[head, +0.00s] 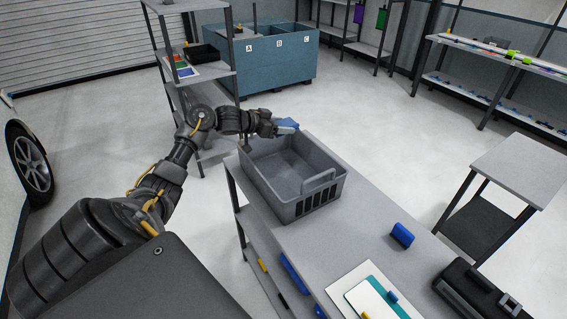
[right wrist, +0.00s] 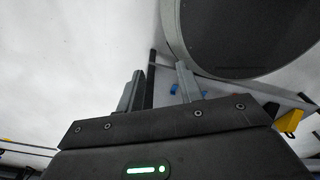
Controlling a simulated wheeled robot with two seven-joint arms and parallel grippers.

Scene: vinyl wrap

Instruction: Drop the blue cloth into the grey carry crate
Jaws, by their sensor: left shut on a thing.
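The grey carry crate (head: 318,184) stands on the far end of the grey workbench, and the part of its inside that I see looks empty. My left gripper (head: 276,128) is at the crate's far side, near its back rim, in the head view.
A blue block-like tool (head: 402,235) lies on the workbench (head: 345,225) in front of the crate. Nearer are a white-and-green sheet stack (head: 365,290) and a black case (head: 475,290). A small side table (head: 520,170) stands right. A blue bin unit (head: 275,60) is behind.

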